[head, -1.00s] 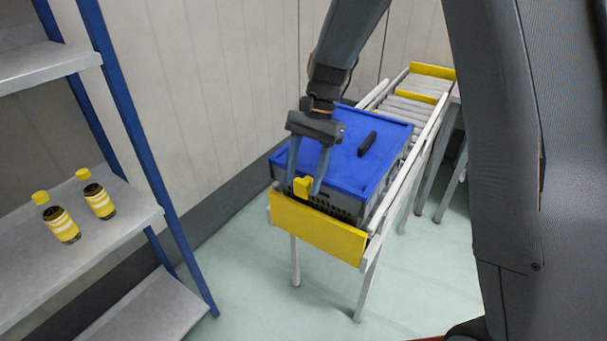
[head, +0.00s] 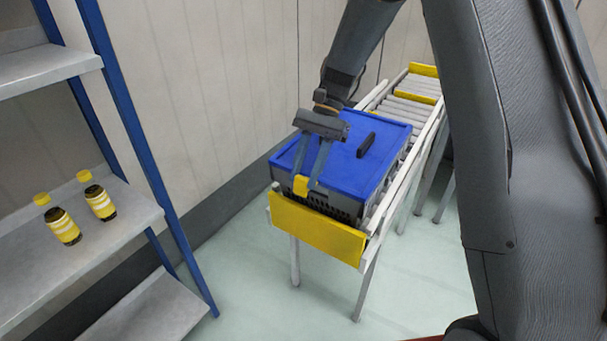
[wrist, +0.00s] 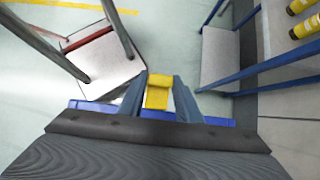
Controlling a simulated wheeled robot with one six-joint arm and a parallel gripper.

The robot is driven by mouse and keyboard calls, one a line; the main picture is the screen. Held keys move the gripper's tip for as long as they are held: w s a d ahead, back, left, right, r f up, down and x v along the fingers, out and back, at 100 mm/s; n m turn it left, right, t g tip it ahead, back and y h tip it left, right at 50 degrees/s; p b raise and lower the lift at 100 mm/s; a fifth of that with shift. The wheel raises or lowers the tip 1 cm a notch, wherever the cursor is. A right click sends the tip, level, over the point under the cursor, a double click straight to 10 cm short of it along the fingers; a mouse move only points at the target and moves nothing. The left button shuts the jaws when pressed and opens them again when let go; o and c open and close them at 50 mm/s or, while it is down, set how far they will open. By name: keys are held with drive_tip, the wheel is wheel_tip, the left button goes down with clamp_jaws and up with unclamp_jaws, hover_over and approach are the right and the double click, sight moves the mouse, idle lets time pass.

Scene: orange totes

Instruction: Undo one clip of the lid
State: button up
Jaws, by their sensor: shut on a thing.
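A grey tote (head: 346,211) with a blue lid (head: 352,165) sits on the near end of the roller conveyor. The lid has a black handle (head: 366,145). A yellow clip (head: 300,186) is at the lid's near edge. My gripper (head: 303,183) reaches down over that edge and is shut on the clip, one finger on each side. In the wrist view the yellow clip (wrist: 158,92) stands between the two fingers, with a strip of the blue lid (wrist: 85,104) below. Whether the clip is latched cannot be told.
A yellow end plate (head: 317,230) stands at the conveyor's near end, close below the clip. A blue-framed shelf (head: 95,235) at left holds two yellow-capped bottles (head: 62,225). The wall is close behind; floor in front is clear.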

drive_tip(key=shift+w+d+r+g+y+b, duration=0.2)
drive_tip(key=shift+w+g+y, duration=0.1)
drive_tip(key=shift+g+y, duration=0.3)
drive_tip(key=shift+w+d+r+g+y+b, duration=0.1)
drive_tip(key=shift+w+d+g+y+b, duration=0.2)
drive_tip(key=shift+g, duration=0.4)
drive_tip(key=o, duration=1)
drive_tip(key=shift+o, duration=0.2)
drive_tip(key=b+v, duration=0.2)
drive_tip(key=v, duration=0.5)
drive_tip(key=shift+w+f, duration=0.1)
drive_tip(key=shift+f, duration=0.05)
drive_tip(key=shift+w+d+r, duration=0.15)
drive_tip(key=shift+d+r, duration=0.05)
drive_tip(key=shift+r, duration=0.1)
